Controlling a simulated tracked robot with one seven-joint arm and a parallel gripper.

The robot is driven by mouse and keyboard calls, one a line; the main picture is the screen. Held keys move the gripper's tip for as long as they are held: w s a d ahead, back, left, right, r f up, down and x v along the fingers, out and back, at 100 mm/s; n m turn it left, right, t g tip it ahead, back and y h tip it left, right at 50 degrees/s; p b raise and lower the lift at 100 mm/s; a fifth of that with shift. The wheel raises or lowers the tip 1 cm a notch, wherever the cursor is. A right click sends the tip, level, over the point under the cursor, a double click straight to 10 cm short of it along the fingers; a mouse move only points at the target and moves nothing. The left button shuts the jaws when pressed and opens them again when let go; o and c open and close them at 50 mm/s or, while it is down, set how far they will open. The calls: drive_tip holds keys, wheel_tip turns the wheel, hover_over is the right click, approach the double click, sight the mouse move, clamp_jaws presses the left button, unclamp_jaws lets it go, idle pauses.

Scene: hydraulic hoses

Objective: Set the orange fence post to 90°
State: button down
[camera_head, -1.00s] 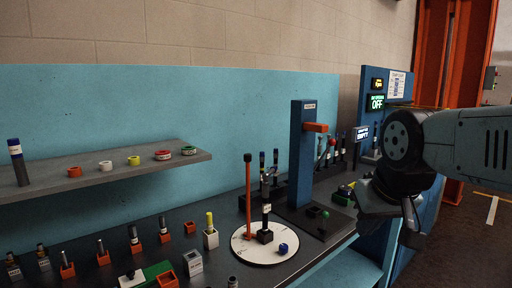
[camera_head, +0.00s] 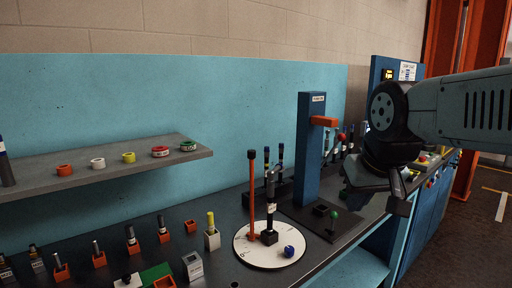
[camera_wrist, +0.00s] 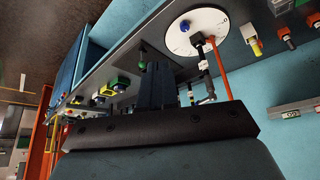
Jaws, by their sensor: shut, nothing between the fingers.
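The orange fence post (camera_head: 252,195) stands upright on the white round dial plate (camera_head: 248,253) on the bench. In the wrist view the post (camera_wrist: 219,68) rises from the white dial (camera_wrist: 180,40). A dark fitting with a hose end (camera_head: 270,208) stands beside it in a black block, and a blue knob (camera_head: 289,251) sits on the plate. My gripper (camera_head: 402,198) is at the right, raised and well apart from the post. The wrist view shows its fingers (camera_wrist: 159,82) closed together with nothing held. The angle marks on the dial are too small to read.
A blue column (camera_head: 309,150) with an orange arm stands right of the dial, between it and my gripper. A green-topped lever (camera_head: 334,216) is at its foot. A shelf (camera_head: 110,167) with coloured rings is at left. Small holders line the bench front.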

drive_tip(key=w+a+r+n+g+y, duration=0.1)
drive_tip(key=w+a+r+n, duration=0.1)
drive_tip(key=w+a+r, duration=0.6)
drive_tip(key=w+a+r+n+g, duration=0.1)
drive_tip(key=w+a+r, duration=0.5)
drive_tip(key=w, duration=0.4)
drive_tip(key=w+a+f, duration=0.3)
drive_tip(key=w+f, duration=0.4)
drive_tip(key=f, duration=0.3)
drive_tip(key=shift+a+f, duration=0.2)
drive_tip(key=shift+f, duration=0.05)
